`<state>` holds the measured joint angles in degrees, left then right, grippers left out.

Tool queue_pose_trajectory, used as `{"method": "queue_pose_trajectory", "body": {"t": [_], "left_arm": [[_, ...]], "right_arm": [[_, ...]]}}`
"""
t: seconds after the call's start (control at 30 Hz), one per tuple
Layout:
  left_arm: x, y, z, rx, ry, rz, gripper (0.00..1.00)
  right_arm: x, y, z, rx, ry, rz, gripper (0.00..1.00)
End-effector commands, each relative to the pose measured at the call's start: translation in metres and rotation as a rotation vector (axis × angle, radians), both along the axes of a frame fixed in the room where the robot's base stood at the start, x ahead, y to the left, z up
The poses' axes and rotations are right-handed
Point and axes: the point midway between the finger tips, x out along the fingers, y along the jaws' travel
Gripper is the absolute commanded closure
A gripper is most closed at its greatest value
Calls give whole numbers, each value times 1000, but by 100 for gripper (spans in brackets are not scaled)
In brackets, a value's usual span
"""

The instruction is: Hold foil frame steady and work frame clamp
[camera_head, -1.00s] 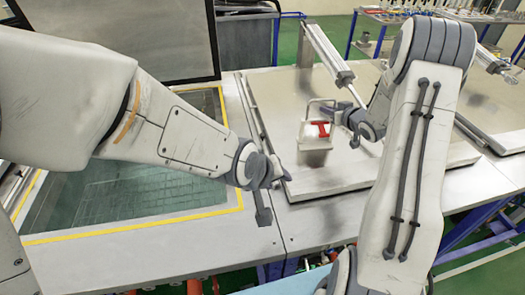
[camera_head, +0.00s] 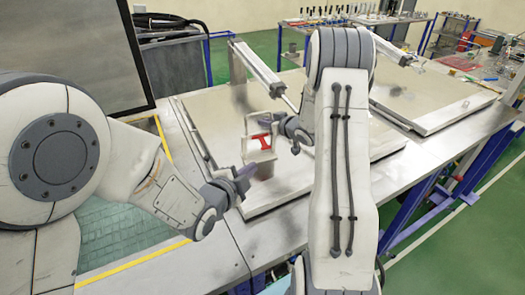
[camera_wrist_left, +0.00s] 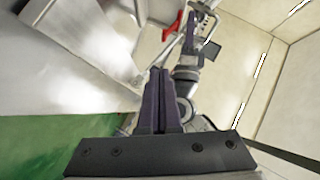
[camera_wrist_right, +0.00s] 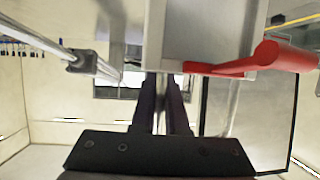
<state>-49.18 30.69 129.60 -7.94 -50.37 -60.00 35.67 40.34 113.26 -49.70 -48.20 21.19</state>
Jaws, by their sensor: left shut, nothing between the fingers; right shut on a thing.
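A pale box-like frame clamp (camera_head: 256,164) with a red lever (camera_head: 261,143) sits on a large grey metal lid (camera_head: 222,108). A thin metal loop stands over it. My right gripper (camera_head: 274,121) is at the right side of this clamp. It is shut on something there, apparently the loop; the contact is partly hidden. The red lever (camera_wrist_right: 262,62) is right of its fingers in the right wrist view. My left gripper (camera_head: 243,180) is shut and empty, just in front of the clamp near the lid's front edge. Its closed fingers (camera_wrist_left: 159,76) show in the left wrist view. I cannot identify the foil frame with certainty.
A pneumatic cylinder (camera_head: 256,69) slopes down behind the clamp. A second lid (camera_head: 428,98) lies to the right. Green floor (camera_head: 459,237) is open at the right.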

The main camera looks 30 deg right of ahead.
Motion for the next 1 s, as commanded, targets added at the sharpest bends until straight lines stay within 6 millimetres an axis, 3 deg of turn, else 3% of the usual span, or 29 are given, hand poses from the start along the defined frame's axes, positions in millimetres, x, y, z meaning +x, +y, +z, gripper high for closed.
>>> {"method": "queue_pose_trajectory", "body": {"t": [0.13, 0.37, 0.8, 1.0], "left_arm": [[-3, -7, 1, 30, -126, -73, 100], [5, -23, -4, 39, -166, -94, 100], [51, -93, -30, 39, -162, -92, 100], [75, -95, -41, 39, -161, -92, 100]], "right_arm": [[0, 0, 1, 0, -1, 0, 100], [0, 0, 0, 0, -1, 0, 100], [0, 0, 1, 0, -1, 0, 100], [0, 0, 1, 0, -1, 0, 100]]}}
